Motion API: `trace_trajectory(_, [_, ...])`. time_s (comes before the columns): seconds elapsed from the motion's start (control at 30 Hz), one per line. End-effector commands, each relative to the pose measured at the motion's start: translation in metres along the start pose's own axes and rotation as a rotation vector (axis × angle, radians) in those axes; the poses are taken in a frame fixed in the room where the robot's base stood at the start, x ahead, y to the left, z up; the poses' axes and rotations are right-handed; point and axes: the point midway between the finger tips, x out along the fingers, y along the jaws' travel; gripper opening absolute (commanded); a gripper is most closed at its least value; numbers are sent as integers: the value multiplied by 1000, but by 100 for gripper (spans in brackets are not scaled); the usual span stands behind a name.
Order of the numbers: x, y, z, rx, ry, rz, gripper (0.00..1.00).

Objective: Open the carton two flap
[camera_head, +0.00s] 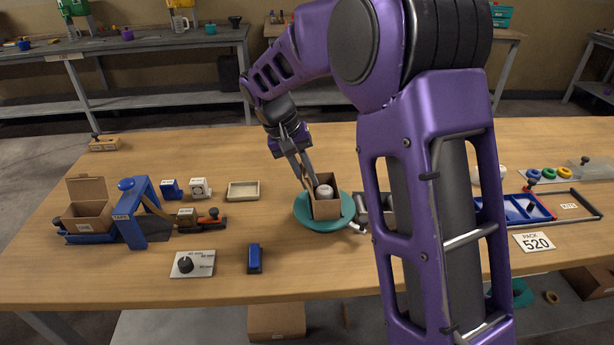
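A brown carton (326,211) stands on a round teal turntable (342,224) near the middle of the table. Its top shows open, with a white round item (324,191) inside. My gripper (311,184) points down at the carton's upper left edge, its fingers over or against a narrow upright brown piece there. Whether they grip it is too small to tell. Another brown carton (88,215) stands at the left with its flap (87,188) raised. I cannot read which carton is number two.
My purple arm hides part of the table right of the turntable. A blue taping stand (140,215), a dial plate (193,264), a blue block (254,258) and a shallow tray (243,191) lie to the left. A blue tray (522,208) and a "PACK 520" card (535,242) lie right.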

Motion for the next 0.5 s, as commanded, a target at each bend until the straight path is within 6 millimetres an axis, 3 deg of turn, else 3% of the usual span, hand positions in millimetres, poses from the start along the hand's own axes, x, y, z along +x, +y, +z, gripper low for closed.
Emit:
trace_trajectory(0.33, [-1, 1, 0, 1, -1, -12, 0])
trace_trajectory(0.5, [-2, 8, 1, 6, -4, -132, 0])
